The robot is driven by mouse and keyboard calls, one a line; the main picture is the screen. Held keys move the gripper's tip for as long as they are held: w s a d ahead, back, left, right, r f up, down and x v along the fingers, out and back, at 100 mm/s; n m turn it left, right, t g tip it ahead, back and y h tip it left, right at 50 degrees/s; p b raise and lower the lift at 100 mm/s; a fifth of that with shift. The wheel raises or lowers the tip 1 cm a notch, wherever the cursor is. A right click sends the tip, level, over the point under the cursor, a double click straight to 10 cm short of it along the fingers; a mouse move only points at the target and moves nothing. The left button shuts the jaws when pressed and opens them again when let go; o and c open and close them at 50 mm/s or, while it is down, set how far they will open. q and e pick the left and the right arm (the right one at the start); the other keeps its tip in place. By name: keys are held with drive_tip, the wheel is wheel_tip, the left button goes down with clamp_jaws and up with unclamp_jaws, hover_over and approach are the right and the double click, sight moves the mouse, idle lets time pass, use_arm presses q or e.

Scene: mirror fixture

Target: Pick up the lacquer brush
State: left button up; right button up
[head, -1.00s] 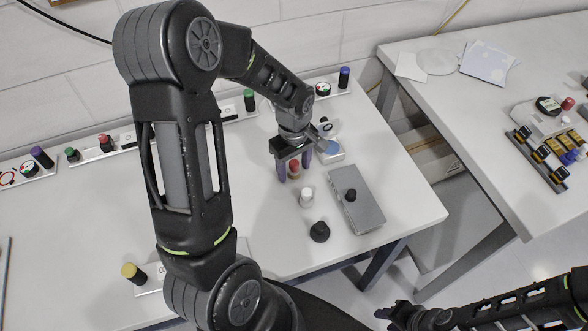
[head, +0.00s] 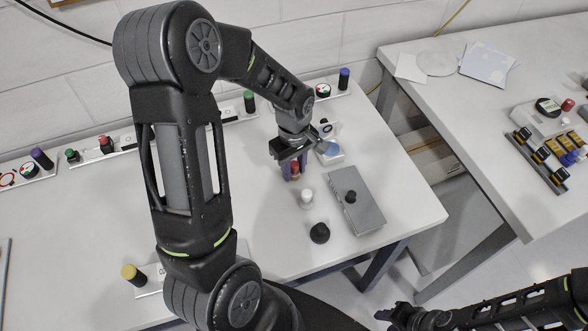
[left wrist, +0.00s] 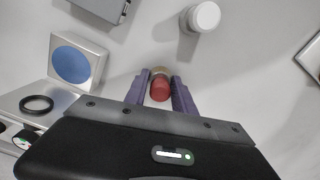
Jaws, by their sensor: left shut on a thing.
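A small upright item with a red rounded top (head: 295,168), which I take to be the lacquer brush, stands on the white table in the head view. In the left wrist view its red top (left wrist: 160,89) and a tan band sit between the two purple fingers. My left gripper (head: 295,173) points down and is shut on it. Its lower part is mostly hidden by the fingers and the top. My right gripper (head: 388,313) is at the lower right, away from the table; its jaw opening is not clear.
Close by are a white peg (head: 306,198), a black knob (head: 320,232), a grey box (head: 362,212) with a black knob, and a box with a blue disc (left wrist: 71,64). A strip with coloured pegs runs along the back. The left table middle is clear.

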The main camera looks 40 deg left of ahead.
sight(294, 163)
use_arm(q)
drive_tip(key=shift+r, duration=0.1)
clamp_jaws()
drive_tip(key=shift+r, duration=0.25)
wheel_tip(294, 163, up, 9)
drive_tip(key=shift+r+b, duration=0.2)
drive_tip(key=shift+b, duration=0.35)
